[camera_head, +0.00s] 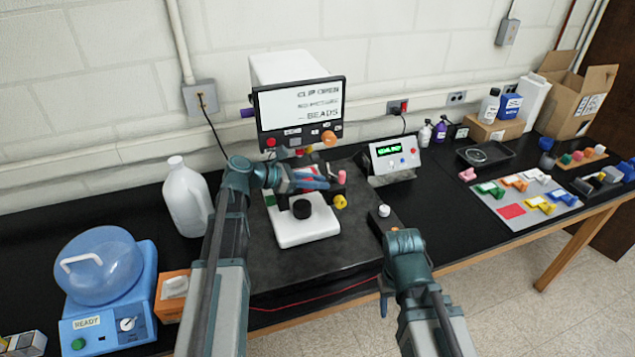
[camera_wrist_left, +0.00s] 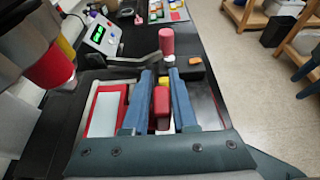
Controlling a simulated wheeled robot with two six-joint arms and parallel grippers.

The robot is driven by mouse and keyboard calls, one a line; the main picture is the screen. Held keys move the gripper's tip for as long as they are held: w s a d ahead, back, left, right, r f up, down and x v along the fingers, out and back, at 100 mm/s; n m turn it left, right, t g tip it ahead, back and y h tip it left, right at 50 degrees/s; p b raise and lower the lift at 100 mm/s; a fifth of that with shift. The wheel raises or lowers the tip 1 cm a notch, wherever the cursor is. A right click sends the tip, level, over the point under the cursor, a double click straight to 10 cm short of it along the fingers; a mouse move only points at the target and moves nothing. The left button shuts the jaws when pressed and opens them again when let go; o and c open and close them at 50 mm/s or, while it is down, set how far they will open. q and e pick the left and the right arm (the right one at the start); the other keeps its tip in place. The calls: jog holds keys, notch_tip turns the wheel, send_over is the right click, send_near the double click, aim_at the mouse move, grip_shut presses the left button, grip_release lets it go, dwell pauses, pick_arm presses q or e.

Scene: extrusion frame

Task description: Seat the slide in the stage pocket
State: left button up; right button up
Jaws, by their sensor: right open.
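The white-based microscope (camera_head: 308,228) stands on a dark mat, its stage mostly hidden behind my left gripper (camera_head: 318,181). In the left wrist view a white plate with a red rim (camera_wrist_left: 103,112) lies left of the fingers; I cannot tell whether it is the slide or its pocket. My left gripper (camera_wrist_left: 160,75) has its blue fingers apart, on either side of a dark red block (camera_wrist_left: 161,105), with pale gaps beside the block. My right gripper (camera_head: 384,300) hangs at the front edge of the bench, open, away from the microscope.
The monitor (camera_head: 300,107) behind reads "CLIP OPEN", "NO PICTURE" and "BEADS". A lit control box (camera_head: 392,158) and a dark box with a white knob (camera_head: 384,212) stand to the right. A white jug (camera_head: 187,197) and a blue machine (camera_head: 108,290) stand left.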

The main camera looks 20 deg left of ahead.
pick_arm(q)
jog(key=shift+o, duration=1.3)
jog(key=shift+r, duration=0.1)
jog(key=shift+a+r+p, duration=0.15)
jog(key=shift+r+p, duration=0.1)
jog(key=shift+p, duration=0.1)
jog(key=p+v, duration=0.4)
jog(key=v, duration=0.7)
jog(key=shift+s+a, duration=0.2)
jog(key=shift+s, duration=0.1)
jog(key=shift+a, duration=0.1)
